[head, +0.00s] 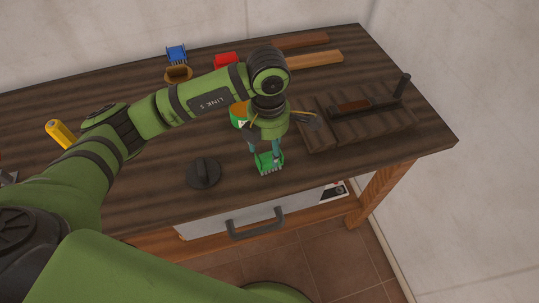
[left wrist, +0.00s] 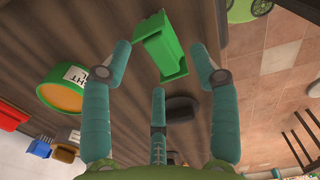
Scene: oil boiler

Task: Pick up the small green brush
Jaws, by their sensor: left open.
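The small green brush (head: 270,163) lies on the dark wooden worktop near its front edge. My left gripper (head: 263,148) points down from above, right over it, with its teal fingers spread. In the left wrist view the brush (left wrist: 158,50) shows as a green block between the two upper fingers of the gripper (left wrist: 160,63), with visible gaps on both sides. The fingers are open and hold nothing. In the head view the gripper partly hides the brush's far side. My right gripper is not in view.
A black knobbed disc (head: 204,173) lies left of the brush. A green-rimmed can (head: 238,116) stands behind, partly hidden. A wooden board (head: 327,127) with a handled tool lies right. A blue brush (head: 177,54) and red object (head: 226,60) are at the back. A drawer handle (head: 255,224) projects below.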

